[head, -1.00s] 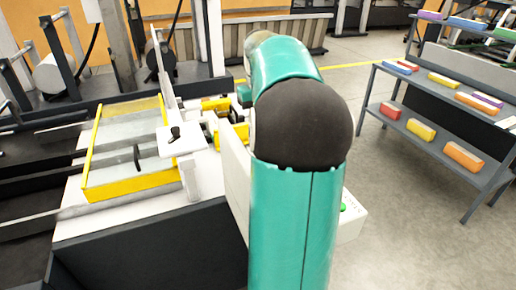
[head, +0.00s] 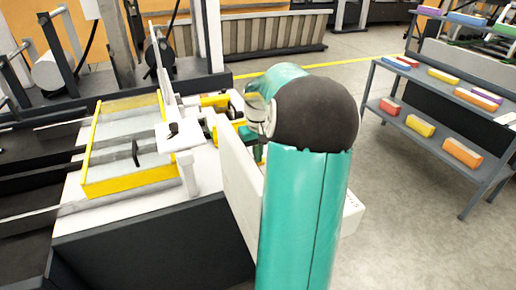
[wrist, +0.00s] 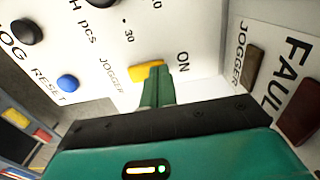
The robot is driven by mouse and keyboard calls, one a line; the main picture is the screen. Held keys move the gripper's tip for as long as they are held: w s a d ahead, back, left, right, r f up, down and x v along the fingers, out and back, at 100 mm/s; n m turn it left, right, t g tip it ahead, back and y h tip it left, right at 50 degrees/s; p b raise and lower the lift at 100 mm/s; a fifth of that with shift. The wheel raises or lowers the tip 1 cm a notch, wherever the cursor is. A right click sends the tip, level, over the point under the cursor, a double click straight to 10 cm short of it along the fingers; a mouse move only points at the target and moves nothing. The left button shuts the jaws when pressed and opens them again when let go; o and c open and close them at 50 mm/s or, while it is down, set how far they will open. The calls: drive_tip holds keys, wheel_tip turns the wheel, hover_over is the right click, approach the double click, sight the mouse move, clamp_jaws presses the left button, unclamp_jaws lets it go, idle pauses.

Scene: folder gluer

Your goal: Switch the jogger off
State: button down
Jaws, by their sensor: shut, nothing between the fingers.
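In the wrist view, the jogger switch is a yellow lever or rocker (wrist: 146,72) on a white panel (wrist: 205,25). It lies between the printed words JOGGER and ON. My gripper (wrist: 155,84) is shut and empty, with its green fingertips right at the yellow switch. I cannot tell whether they touch it. The fingers hide part of the switch, so its exact position is unclear.
A blue RESET button (wrist: 68,83) and black knobs (wrist: 27,32) share the panel. Dark JOGGER (wrist: 254,65) and FAULT (wrist: 298,125) lamps sit on a face to the right. In the head view, a yellow-edged tray (head: 130,183) stands left and a shelf of coloured boxes (head: 465,97) right.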

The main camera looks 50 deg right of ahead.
idle(0.3)
drive_tip(key=shift+w+a+f, duration=0.15)
drive_tip(key=shift+d, duration=0.2)
drive_tip(key=shift+s+d+r, duration=0.4)
drive_tip(key=shift+s+d, duration=0.05)
drive_tip(key=shift+d, duration=0.05)
drive_tip(key=shift+w+a+r, duration=0.15)
drive_tip(key=shift+r, duration=0.4)
wheel_tip(320, 180, up, 13)
drive_tip(key=w+a, duration=0.1)
drive_tip(key=a, duration=0.1)
drive_tip(key=shift+f, duration=0.2)
idle(0.5)
